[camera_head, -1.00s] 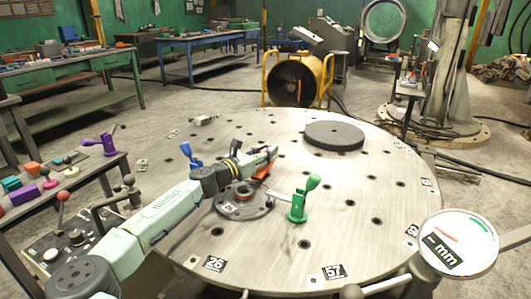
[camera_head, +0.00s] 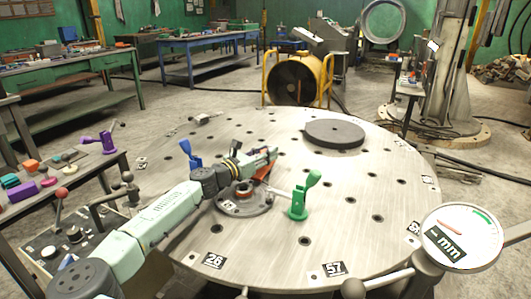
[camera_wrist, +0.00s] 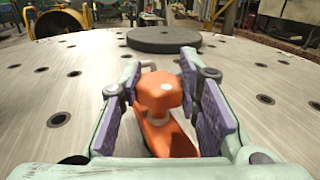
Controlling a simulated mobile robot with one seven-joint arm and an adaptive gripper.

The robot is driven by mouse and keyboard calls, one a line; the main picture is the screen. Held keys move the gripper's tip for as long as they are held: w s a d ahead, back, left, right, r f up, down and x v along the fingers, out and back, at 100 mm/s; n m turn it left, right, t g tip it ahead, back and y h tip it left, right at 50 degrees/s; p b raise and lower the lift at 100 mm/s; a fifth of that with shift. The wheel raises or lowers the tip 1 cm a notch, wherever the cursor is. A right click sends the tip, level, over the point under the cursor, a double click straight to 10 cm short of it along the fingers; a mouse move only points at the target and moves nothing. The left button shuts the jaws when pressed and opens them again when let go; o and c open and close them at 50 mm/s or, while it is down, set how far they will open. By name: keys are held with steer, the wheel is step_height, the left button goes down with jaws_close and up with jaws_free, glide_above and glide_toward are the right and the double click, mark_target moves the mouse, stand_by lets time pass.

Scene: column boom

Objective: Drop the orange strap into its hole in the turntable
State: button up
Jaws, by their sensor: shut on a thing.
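The orange strap (camera_wrist: 163,115), with a hex bolt head on it, sits between the purple pads of my gripper (camera_wrist: 172,95) in the wrist view. My gripper (camera_head: 268,158) is shut on it. In the head view only a small part of the strap (camera_head: 263,171) shows beneath the fingers, above the turntable (camera_head: 340,225) just beyond its centre hub. The turntable is a round grey plate with several dark holes. Which hole belongs to the strap I cannot tell. The strap's lower end is hidden.
A green clamp (camera_head: 299,201) stands right of the hub (camera_head: 246,205), and a blue clamp (camera_head: 190,153) stands left of my wrist. A dark round disc (camera_head: 335,133) lies toward the back. A round gauge (camera_head: 462,240) stands at the front right. The plate's right side is largely clear.

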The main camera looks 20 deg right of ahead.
steer(key=shift+f, duration=0.1)
steer(key=shift+r+p, duration=0.4)
steer(key=shift+r, duration=0.35)
stand_by(1.1)
steer(key=shift+b, duration=0.45)
steer(key=shift+f+b, duration=0.4)
steer(key=shift+f, duration=0.15)
steer(key=shift+f, duration=0.25)
steer(key=o, duration=0.9)
steer(key=shift+f, duration=0.15)
